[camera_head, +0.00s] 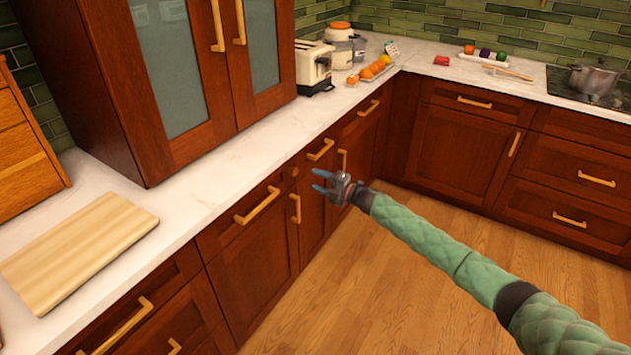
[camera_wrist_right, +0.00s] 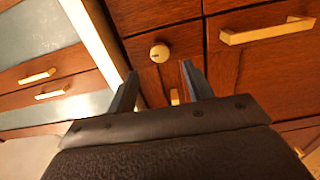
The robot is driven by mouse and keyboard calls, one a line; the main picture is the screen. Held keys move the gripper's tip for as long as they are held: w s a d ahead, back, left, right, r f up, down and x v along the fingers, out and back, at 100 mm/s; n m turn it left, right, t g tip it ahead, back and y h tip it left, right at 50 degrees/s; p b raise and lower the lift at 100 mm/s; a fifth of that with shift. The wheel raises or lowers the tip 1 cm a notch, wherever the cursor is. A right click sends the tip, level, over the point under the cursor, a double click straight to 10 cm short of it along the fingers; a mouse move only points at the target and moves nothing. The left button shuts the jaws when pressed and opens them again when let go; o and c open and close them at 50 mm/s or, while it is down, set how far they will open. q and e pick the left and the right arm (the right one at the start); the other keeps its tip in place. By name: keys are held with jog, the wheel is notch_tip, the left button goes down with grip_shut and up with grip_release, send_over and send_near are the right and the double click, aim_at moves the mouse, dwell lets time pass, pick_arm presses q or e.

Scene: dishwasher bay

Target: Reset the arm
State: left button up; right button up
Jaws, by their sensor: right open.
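My right gripper (camera_head: 325,183) is open and empty in the head view, at the end of my green-sleeved right arm. It is in front of the wooden lower cabinets (camera_head: 262,262), just below the counter edge. In the right wrist view, its two dark fingers (camera_wrist_right: 160,90) are spread apart with nothing between them. They point at a wooden cabinet front with a round pale knob (camera_wrist_right: 160,52) and a brass bar handle (camera_wrist_right: 268,30). Whether the fingers touch the cabinet I cannot tell. My left gripper is not in view.
A wooden cutting board (camera_head: 80,248) lies on the white counter (camera_head: 205,200) at left. A toaster (camera_head: 313,66) and several oranges (camera_head: 375,67) stand farther back. A pot (camera_head: 594,78) sits on the dark cooktop at right. The wooden floor (camera_head: 350,275) is clear.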

dwell(0.4)
jog(key=w+d+m+t+h, duration=0.4)
jog(key=w+m+h, duration=0.1)
notch_tip(320, 180, up, 11)
jog(key=s+d+m+t+h, duration=0.1)
jog(key=d+m+t+h, duration=0.1)
jog(key=m+h, duration=0.65)
jog(key=s+a+r+m+g+h, duration=0.25)
jog(key=s+m, duration=0.25)
jog(key=s, duration=0.4)
jog(key=s+d+f+m+g+y, duration=0.1)
jog(key=s+f+g, duration=0.3)
jog(key=s, duration=1.6)
jog(key=s+d+f+m+g+y, duration=0.1)
jog(key=s+f+m+g, duration=0.3)
jog(key=s+f, duration=0.9)
jog(key=s+d+f+m+g+y, duration=0.1)
jog(key=s+f+g, duration=0.3)
jog(key=s, duration=2.3)
notch_tip(320, 180, down, 5)
jog(key=shift+r+m, duration=0.1)
jog(key=shift+m, duration=0.75)
jog(key=shift+d, duration=0.1)
